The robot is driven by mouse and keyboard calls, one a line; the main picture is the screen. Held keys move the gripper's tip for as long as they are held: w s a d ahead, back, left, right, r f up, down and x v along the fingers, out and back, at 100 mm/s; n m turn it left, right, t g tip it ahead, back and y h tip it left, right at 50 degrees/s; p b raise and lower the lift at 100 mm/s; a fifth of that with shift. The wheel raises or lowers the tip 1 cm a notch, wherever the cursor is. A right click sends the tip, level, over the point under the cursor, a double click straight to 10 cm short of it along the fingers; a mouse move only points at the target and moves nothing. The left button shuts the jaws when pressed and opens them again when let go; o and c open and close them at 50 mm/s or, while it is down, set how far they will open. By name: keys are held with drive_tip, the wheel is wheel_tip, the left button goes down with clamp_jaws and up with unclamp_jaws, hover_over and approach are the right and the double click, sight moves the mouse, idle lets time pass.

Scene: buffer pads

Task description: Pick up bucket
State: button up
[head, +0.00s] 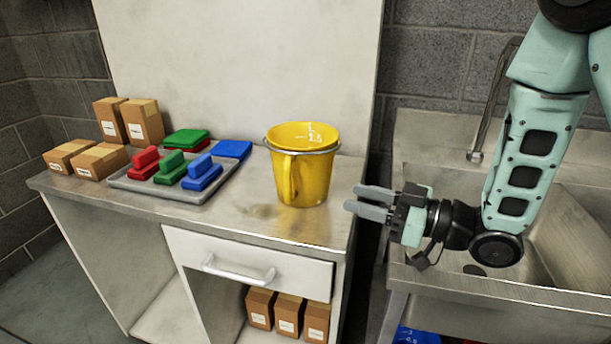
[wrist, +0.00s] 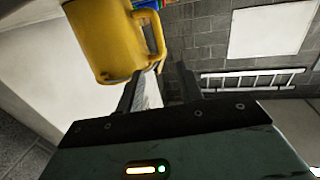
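A yellow bucket (head: 302,175) with a thin wire bail and a side handle stands upright on the metal counter (head: 240,215), near its right end. It also shows in the wrist view (wrist: 108,40), at the upper left, with its side handle towards the right. My gripper (head: 358,201) is to the right of the bucket, just past the counter's right edge and apart from the bucket. Its two fingers are spread with nothing between them. In the wrist view the fingers (wrist: 160,85) also stand apart and empty.
A grey tray (head: 125,185) holds red, green and blue brushes left of the bucket. Green pads (head: 186,140), blue pads (head: 231,149) and several cardboard boxes (head: 142,122) stand behind and left. A sink (head: 565,225) is at right. A drawer handle (head: 238,271) juts out below.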

sight(288, 200)
drive_tip(key=p+x, duration=0.1)
drive_tip(key=x, duration=0.6)
drive_tip(key=p+x, duration=0.2)
drive_tip(key=x, duration=0.6)
drive_tip(key=shift+w+a+r, duration=0.15)
drive_tip(key=shift+a+r, duration=0.05)
drive_tip(key=shift+r, duration=0.05)
clamp_jaws()
